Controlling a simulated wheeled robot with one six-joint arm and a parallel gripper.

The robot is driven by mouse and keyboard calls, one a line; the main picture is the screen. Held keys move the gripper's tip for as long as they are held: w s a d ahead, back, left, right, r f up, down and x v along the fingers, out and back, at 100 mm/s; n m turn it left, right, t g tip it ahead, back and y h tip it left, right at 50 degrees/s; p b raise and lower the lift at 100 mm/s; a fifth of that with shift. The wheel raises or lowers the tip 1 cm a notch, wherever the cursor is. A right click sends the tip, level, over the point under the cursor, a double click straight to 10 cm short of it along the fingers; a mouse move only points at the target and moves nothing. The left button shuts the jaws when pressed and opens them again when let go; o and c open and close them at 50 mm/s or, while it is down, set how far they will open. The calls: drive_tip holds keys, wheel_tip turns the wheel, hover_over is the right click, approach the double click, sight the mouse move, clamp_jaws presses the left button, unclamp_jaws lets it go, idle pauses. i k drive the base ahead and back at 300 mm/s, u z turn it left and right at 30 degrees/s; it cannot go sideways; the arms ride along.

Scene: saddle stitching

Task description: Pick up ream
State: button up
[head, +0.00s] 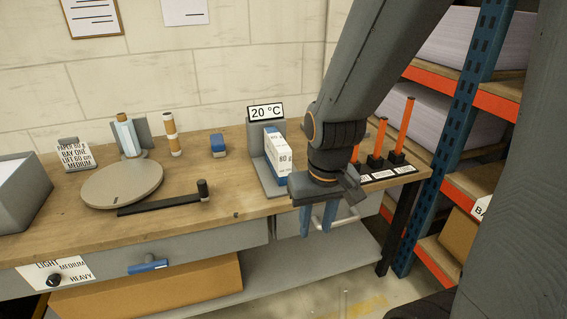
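A white and blue block marked "80 g" (278,158), which looks like a ream, stands upright against a grey stand (258,152) on the workbench. My gripper (318,222) hangs at the bench's front edge, right of the block and nearer the camera. Its two blue fingers point down with a gap between them, and I see nothing held. The gripper appears apart from the block. My arm hides part of the bench behind it.
Orange rods (381,140) stand right of my gripper. A shelf rack (463,95) with stacked paper is at the right. A round disc (122,183), a black bar (160,204) and a small blue block (218,146) are on the wooden bench (225,196).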

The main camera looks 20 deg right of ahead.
sight(278, 154)
drive_tip(key=z, duration=1.7)
drive_tip(key=i, duration=1)
drive_tip(key=u, duration=1.85)
drive_tip(key=i, duration=0.5)
